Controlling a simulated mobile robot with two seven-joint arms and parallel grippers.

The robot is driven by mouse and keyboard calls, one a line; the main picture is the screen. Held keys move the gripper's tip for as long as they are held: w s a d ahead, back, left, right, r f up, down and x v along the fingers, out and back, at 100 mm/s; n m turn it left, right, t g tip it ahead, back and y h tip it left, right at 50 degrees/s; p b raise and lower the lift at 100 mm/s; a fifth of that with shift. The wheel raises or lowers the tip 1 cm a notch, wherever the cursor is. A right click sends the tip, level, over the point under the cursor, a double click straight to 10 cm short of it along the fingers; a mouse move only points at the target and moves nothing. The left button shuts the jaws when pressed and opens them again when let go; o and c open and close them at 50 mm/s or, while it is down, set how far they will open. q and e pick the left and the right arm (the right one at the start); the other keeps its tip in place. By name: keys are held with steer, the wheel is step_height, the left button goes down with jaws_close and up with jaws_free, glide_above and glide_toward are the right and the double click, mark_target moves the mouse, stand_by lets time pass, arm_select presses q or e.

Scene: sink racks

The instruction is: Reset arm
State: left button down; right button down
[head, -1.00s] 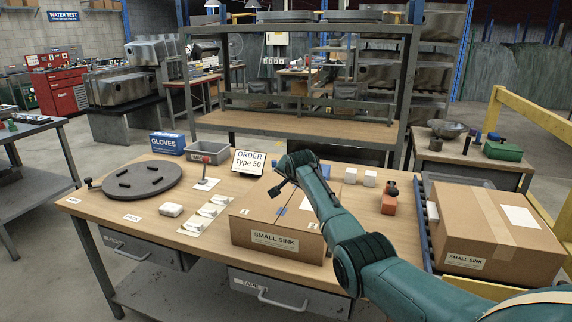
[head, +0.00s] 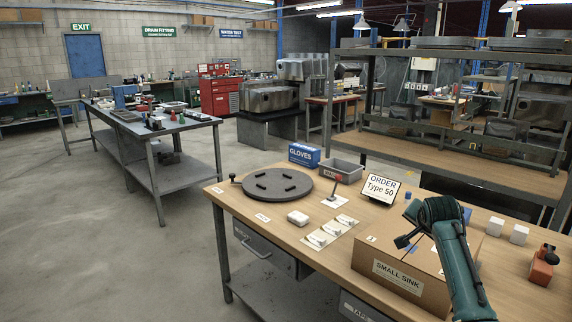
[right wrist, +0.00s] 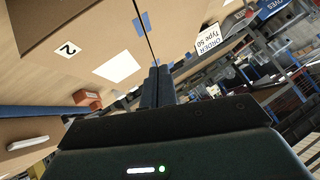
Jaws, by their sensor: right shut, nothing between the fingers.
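My right arm comes in from the lower right in the head view. Its gripper (head: 404,242) hangs over the small sink box (head: 398,279), a closed brown carton on the wooden workbench (head: 330,240). In the right wrist view the two fingers (right wrist: 157,84) are together with nothing between them, and the box top (right wrist: 95,50) with its centre seam and blue tape lies beyond. I cannot tell the exact gap between fingertips and box. My left gripper is not in view.
On the bench are a dark round turntable (head: 271,186), a grey bin (head: 343,171), a blue gloves box (head: 304,155), an order sign (head: 382,187), white blocks (head: 519,234) and an orange tool (head: 543,268). A steel table (head: 165,128) stands left, with open floor (head: 110,240) between.

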steer(key=s+a+f+n+g+y, duration=0.1)
steer(key=s+a+f+n, duration=0.35)
steer(key=s+f, duration=0.5)
steer(key=s+a+f+n+g+y, duration=0.1)
steer(key=s+a+f+n+g, duration=0.15)
steer(key=s+a+f, duration=0.75)
steer(key=s+a+r+n+g+y, duration=0.1)
steer(key=s+n, duration=0.1)
steer(key=s, duration=0.6)
steer(key=s+a+r+n, duration=0.1)
steer(key=s+n, duration=0.1)
steer(key=s, duration=0.6)
steer(key=s+a+r+n+g+y, duration=0.1)
steer(key=s+a+n, duration=0.1)
steer(key=s, duration=0.7)
steer(key=w+a+f+n+t+y+p, duration=0.1)
steer(key=w+a+f+t+y, duration=0.2)
steer(key=w+a+f+t, duration=0.2)
steer(key=shift+w+a+t, duration=0.55)
steer(key=shift+a+t, duration=0.05)
steer(key=shift+t, duration=0.45)
steer(key=shift+f, duration=0.1)
